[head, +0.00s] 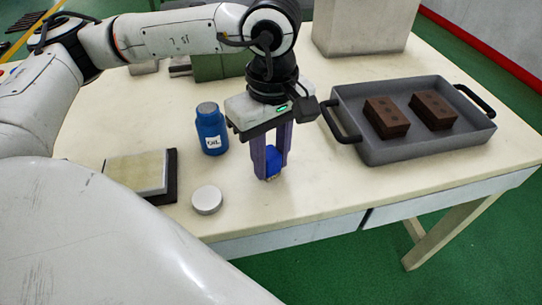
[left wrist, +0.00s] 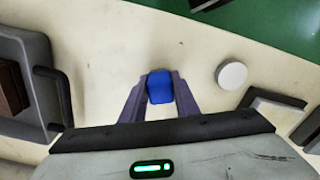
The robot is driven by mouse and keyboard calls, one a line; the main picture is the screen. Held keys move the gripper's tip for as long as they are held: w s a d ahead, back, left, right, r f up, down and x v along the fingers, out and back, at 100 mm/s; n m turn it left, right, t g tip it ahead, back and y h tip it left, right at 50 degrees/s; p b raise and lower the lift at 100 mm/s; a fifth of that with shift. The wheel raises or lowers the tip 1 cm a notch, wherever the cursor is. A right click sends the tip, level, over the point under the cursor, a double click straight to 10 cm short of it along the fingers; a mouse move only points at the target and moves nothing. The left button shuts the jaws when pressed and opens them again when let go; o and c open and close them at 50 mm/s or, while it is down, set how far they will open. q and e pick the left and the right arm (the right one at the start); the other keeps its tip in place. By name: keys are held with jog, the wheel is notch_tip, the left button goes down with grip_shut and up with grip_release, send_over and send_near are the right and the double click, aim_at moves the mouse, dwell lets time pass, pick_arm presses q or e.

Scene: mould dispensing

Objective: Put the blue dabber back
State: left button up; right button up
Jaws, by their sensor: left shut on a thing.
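My left gripper (head: 271,172) is shut on the blue dabber (head: 273,161), holding it upright between its two purple fingers over the table. The dabber also shows between the fingertips in the left wrist view (left wrist: 160,87). A small pale tip shows under it in the head view. I cannot tell whether it touches the table. A blue bottle (head: 210,132) labelled "OIL" stands on the table to the left of the gripper. My right gripper is not in view.
A round white lid (head: 207,200) lies near the table's front edge. A cream block on a dark base (head: 139,172) sits at left. A grey tray (head: 420,148) with two brown bricks (head: 386,117) stands at right. A green object (head: 218,66) and a pale block (head: 362,28) stand at the back.

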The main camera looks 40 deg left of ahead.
aim_at(272, 154)
pick_arm(q)
jog(key=shift+f+b, duration=0.3)
jog(key=o, duration=1.1)
jog(key=shift+r, duration=0.1)
jog(key=shift+c, duration=0.2)
jog(key=shift+r, duration=0.1)
notch_tip(272, 154, up, 12)
jog(key=p, duration=0.1)
jog(key=shift+d+r, duration=0.1)
